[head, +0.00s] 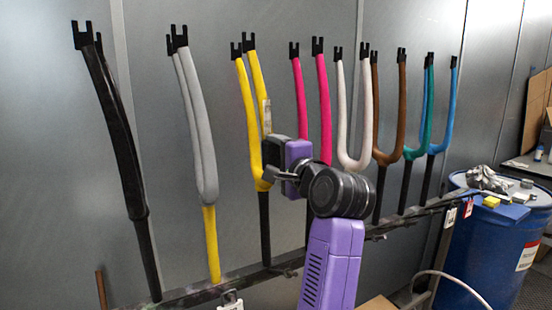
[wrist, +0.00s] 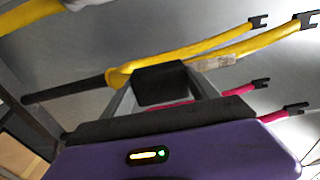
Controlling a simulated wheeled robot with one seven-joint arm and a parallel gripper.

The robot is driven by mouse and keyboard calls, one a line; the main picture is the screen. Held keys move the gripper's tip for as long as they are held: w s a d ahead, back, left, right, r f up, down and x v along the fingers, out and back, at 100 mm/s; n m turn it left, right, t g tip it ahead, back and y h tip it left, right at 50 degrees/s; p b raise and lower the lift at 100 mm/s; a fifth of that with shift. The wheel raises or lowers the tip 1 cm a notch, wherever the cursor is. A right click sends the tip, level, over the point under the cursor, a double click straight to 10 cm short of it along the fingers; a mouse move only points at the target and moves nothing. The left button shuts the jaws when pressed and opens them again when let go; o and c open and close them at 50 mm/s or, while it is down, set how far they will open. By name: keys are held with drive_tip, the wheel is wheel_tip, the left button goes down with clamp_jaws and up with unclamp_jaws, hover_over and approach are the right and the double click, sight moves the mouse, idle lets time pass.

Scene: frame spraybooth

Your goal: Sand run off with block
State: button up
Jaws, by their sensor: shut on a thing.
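The yellow fork (head: 258,95) hangs on the rack, crown down with its two legs up. A pale patch (head: 266,112) with faint marks is on its right leg; the patch also shows in the wrist view (wrist: 215,63). My gripper (head: 268,166) is at the lower part of the yellow fork, near the crown. In the wrist view its grey fingers are shut on a dark block (wrist: 162,84). The yellow fork (wrist: 182,50) runs right behind the block. I cannot tell whether the block touches it.
Other forks hang along the rail (head: 190,296): black (head: 115,130), grey (head: 195,120), pink (head: 324,105), white, brown, green and blue. A blue drum (head: 505,255) at right carries a yellow block (head: 491,201), a crumpled grey cloth (head: 487,179) and small items. A grey wall stands close behind the forks.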

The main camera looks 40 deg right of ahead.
sight(265, 93)
drive_tip(key=shift+w+d, duration=0.2)
drive_tip(key=shift+w, duration=0.35)
drive_tip(key=shift+w+r+p, duration=0.15)
drive_tip(key=shift+r+p, duration=2.35)
drive_tip(key=shift+r, duration=0.25)
drive_tip(key=shift+w+d+r, duration=0.1)
drive_tip(key=shift+w+r, duration=0.1)
drive_tip(key=shift+r, duration=1.15)
drive_tip(key=shift+w+d+r, duration=0.1)
drive_tip(key=shift+w+r, duration=0.05)
drive_tip(key=shift+r, duration=3)
drive_tip(key=shift+w, duration=0.15)
drive_tip(key=shift+s+a+f+b, duration=0.1)
drive_tip(key=shift+s+f+b, duration=0.1)
drive_tip(key=shift+f+b, duration=1.3)
drive_tip(key=shift+s+f+b, duration=0.15)
drive_tip(key=shift+f+b, duration=0.6)
drive_tip(key=shift+f, duration=1.5)
drive_tip(key=shift+s+a+f+b, duration=0.1)
drive_tip(key=shift+s+f+b, duration=0.1)
drive_tip(key=shift+f+b, duration=1.3)
drive_tip(key=shift+f+b, duration=0.7)
drive_tip(key=shift+f, duration=1.5)
